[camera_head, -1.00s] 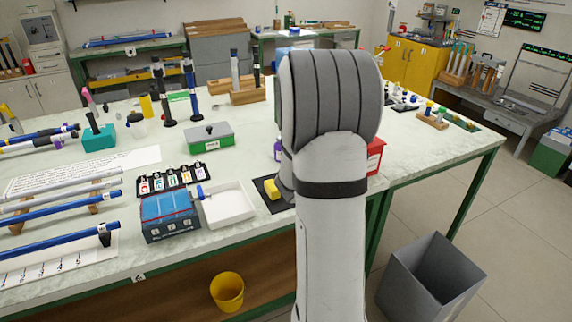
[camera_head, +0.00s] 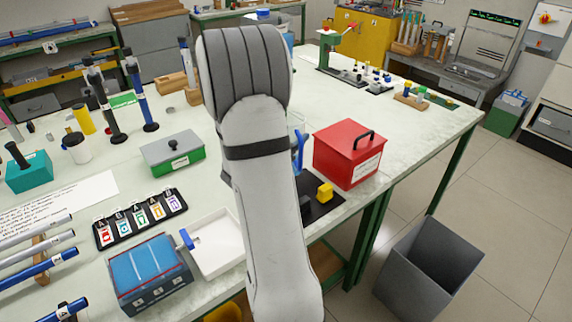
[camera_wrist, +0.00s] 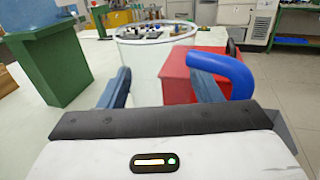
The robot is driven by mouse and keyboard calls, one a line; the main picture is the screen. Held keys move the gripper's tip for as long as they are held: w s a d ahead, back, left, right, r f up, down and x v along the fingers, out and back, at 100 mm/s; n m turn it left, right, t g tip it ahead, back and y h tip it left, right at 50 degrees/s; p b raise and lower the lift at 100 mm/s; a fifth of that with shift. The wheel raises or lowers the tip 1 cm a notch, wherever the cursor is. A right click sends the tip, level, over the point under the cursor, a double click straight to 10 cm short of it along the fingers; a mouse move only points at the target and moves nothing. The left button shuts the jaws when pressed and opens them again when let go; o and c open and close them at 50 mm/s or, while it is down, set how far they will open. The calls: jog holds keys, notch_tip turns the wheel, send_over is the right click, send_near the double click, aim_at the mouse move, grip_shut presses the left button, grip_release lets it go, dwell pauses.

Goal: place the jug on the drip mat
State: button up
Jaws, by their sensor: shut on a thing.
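In the wrist view my gripper (camera_wrist: 160,88) is shut on the jug (camera_wrist: 150,62), a pale, see-through cylinder with a thick blue handle (camera_wrist: 228,70) on its right. The jug's rim is up and it looks upright; its bottom is hidden behind my gripper. In the head view my arm hides my gripper and most of the jug; a blue piece, likely the handle (camera_head: 299,152), shows just right of the arm. A dark mat (camera_head: 318,212), likely the drip mat, lies near the table's front edge, partly behind my arm.
A red box (camera_head: 348,154) stands right behind the mat. A white tray (camera_head: 222,262) and a blue box (camera_head: 150,275) are left of my arm. A grey bin (camera_head: 425,275) stands on the floor at right.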

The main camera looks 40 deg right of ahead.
notch_tip(320, 180, down, 7)
jog(key=shift+r, duration=0.15)
dwell(0.4)
jog(key=shift+f+b, duration=0.2)
jog(key=shift+b, duration=0.1)
jog(key=o, duration=1.3)
jog(key=shift+o, duration=0.2)
jog(key=shift+r, duration=0.15)
